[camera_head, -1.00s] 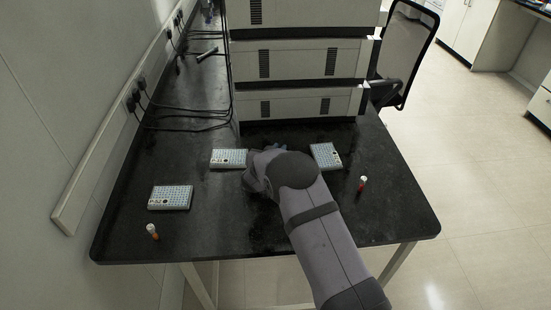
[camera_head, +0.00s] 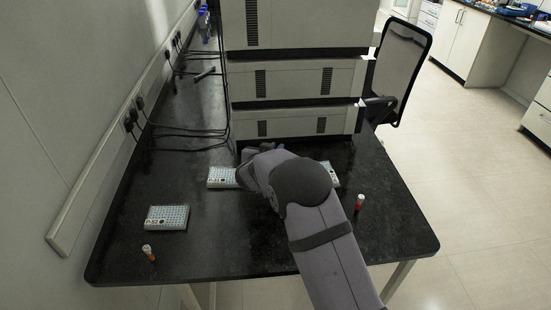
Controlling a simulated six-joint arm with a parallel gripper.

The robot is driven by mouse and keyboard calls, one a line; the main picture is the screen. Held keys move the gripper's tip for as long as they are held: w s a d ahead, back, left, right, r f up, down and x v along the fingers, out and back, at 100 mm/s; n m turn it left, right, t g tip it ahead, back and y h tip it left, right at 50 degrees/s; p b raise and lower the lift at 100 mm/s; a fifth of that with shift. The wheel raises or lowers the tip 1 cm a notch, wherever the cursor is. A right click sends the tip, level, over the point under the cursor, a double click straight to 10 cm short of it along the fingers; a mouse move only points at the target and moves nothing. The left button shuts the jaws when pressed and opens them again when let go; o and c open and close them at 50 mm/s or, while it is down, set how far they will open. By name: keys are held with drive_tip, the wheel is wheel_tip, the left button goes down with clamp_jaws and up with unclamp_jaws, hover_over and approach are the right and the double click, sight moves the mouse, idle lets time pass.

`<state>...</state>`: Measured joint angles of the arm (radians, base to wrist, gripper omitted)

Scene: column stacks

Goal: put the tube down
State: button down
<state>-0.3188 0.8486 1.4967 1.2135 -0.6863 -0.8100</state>
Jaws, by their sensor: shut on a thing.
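My gripper (camera_head: 257,165) is over the back middle of the black table, at the right end of the middle rack. My wrist and forearm hide its fingers and the tube in them; the gripper is shut. A tube with a white cap and orange-red body (camera_head: 149,253) stands on the table at the front left. Another white-capped tube with a red body (camera_head: 360,202) stands at the right. Both are well apart from my gripper.
The black table (camera_head: 215,240) has free room at front and centre. Flat racks lie at the left (camera_head: 167,218), middle (camera_head: 220,177) and right (camera_head: 334,180), the last partly hidden by my arm. Stacked grey instruments (camera_head: 290,80) stand behind. Cables (camera_head: 185,148) run along the left wall.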

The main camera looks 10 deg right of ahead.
drive_tip(key=s+a+r+n+t+y+b, duration=0.1)
drive_tip(key=s+a+n+y, duration=0.1)
drive_tip(key=a, duration=0.8)
drive_tip(key=s+a+r+n+y+b, duration=0.1)
drive_tip(key=s+a+y, duration=0.15)
drive_tip(key=a, duration=0.75)
drive_tip(key=s+a+n+y+b, duration=0.3)
drive_tip(key=s+a+n, duration=0.1)
drive_tip(key=s+a, duration=1.65)
drive_tip(key=d+m+h, duration=0.6)
drive_tip(key=d, duration=0.6)
drive_tip(key=shift+g, duration=0.3)
drive_tip(key=shift+s+f+b, duration=0.15)
drive_tip(key=shift+f, duration=1.6)
drive_tip(key=shift+s+f+b, duration=0.15)
drive_tip(key=shift+f+b, duration=0.05)
drive_tip(key=shift+f, duration=1.55)
drive_tip(key=shift+s+f+b, duration=0.15)
drive_tip(key=shift+f, duration=1.6)
drive_tip(key=shift+f, duration=0.1)
drive_tip(key=c, duration=1.7)
unclamp_jaws()
drive_tip(key=shift+c, duration=0.2)
